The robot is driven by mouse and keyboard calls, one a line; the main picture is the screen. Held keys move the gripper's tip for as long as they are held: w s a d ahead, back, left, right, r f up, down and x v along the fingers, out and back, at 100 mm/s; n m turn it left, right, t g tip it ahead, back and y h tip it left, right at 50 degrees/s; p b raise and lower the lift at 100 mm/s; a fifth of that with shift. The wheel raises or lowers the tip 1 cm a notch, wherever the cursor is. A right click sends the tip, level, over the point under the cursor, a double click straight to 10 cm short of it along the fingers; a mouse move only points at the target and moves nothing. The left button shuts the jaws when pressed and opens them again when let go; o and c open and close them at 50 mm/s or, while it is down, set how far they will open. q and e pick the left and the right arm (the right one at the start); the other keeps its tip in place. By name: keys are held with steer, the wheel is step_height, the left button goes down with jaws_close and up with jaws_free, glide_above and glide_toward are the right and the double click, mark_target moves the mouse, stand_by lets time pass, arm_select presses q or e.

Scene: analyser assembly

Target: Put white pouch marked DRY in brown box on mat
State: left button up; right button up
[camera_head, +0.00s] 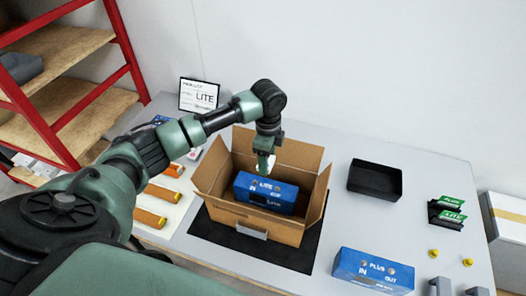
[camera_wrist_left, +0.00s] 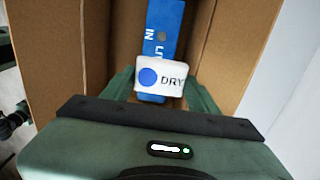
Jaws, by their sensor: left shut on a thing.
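The white pouch marked DRY (camera_wrist_left: 160,79), with a blue dot, is between the fingers of my left gripper (camera_wrist_left: 161,92) in the left wrist view. In the head view my left gripper (camera_head: 265,163) points down over the open brown box (camera_head: 209,183), and a bit of the white pouch shows beside it (camera_head: 271,160). The box stands on the black mat (camera_head: 224,235) with its flaps open. A blue LITE unit (camera_head: 262,190) sits inside the box, below the pouch. My right gripper is not in view.
A blue PLUS unit (camera_head: 372,270) lies right of the mat. A black tray (camera_head: 375,180) stands behind it. Green PLUS and LITE cards (camera_head: 450,209) and yellow knobs (camera_head: 433,253) are at the right. Orange cylinders (camera_head: 150,217) lie left of the box. A LITE sign (camera_head: 199,95) stands behind.

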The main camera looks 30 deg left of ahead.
arm_select(q)
steer(key=f, duration=0.1)
steer(key=d+f, duration=0.1)
steer(key=shift+s+f, duration=0.3)
steer(key=shift+f, duration=0.05)
steer(key=b, duration=0.4)
glide_above(267, 186)
step_height(267, 186, down, 6)
steer(key=shift+f, duration=0.1)
steer(key=shift+f+b, duration=0.35)
steer(key=shift+f, duration=0.4)
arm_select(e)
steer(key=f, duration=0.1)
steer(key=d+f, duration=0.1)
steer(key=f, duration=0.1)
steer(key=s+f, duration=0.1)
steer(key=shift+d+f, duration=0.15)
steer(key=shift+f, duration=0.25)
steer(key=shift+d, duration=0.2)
arm_select(q)
steer(key=shift+f, duration=0.25)
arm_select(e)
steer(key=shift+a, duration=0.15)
arm_select(q)
steer(key=o, duration=1.4)
